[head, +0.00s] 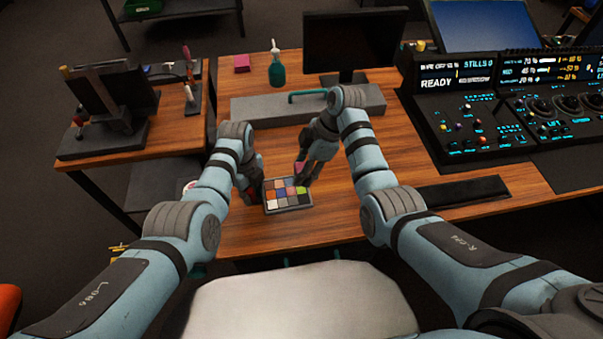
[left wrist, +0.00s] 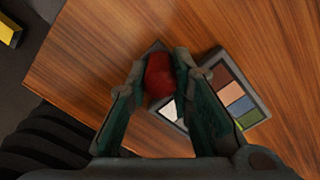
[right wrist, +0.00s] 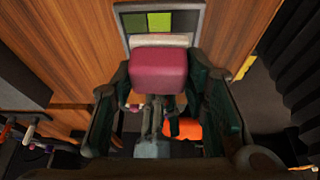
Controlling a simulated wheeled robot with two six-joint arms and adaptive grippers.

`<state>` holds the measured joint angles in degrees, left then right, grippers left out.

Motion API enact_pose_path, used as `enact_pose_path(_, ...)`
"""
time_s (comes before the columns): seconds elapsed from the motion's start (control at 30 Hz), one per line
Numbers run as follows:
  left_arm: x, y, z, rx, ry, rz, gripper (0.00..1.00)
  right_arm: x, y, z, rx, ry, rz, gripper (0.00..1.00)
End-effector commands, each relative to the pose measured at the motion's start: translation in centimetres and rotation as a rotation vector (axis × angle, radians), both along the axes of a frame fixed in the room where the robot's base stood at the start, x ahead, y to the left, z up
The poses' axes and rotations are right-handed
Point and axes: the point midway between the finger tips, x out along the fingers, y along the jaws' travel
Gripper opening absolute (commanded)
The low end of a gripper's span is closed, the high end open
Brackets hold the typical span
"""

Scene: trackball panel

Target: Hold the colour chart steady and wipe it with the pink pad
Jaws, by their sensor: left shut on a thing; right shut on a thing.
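The colour chart (head: 288,208), a grey-framed board of coloured patches, lies on the wooden table; it also shows in the left wrist view (left wrist: 238,103) and right wrist view (right wrist: 160,22). My left gripper (head: 254,192) is at the chart's left end, shut on a dark red rounded knob (left wrist: 159,75). The knob overlaps the chart's end; I cannot tell if it is fixed to it. My right gripper (head: 300,172) is shut on the pink pad (right wrist: 158,70), which has a pale underside. The pad is by the chart's far right side; contact is unclear.
A grey block with a teal handle (head: 250,110) lies behind the chart. Behind it stand a teal bottle (head: 277,70), a small pink block (head: 241,63) and a monitor (head: 352,42). A control console (head: 480,120) is at right. Bare table lies before the chart.

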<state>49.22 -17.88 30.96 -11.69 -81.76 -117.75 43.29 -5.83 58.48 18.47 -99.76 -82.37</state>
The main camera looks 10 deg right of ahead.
Motion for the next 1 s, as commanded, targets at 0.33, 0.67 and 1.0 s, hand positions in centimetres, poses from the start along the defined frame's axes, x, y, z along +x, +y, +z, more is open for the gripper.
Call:
enact_pose_path(0.33, 0.0, 0.0, 0.0, 0.0, 0.0, 0.0, 0.0, 0.0, 0.0, 2.4, 0.001, -0.001, 0.001, 0.18)
enact_pose_path(0.67, 0.0, 0.0, 0.0, 0.0, 0.0, 0.0, 0.0, 0.0, 0.0, 2.4, 0.0, 0.0, 0.001, 0.18)
enact_pose_path(1.0, 0.0, 0.0, 0.0, 0.0, 0.0, 0.0, 0.0, 0.0, 0.0, 2.4, 0.0, 0.0, 0.0, 0.18)
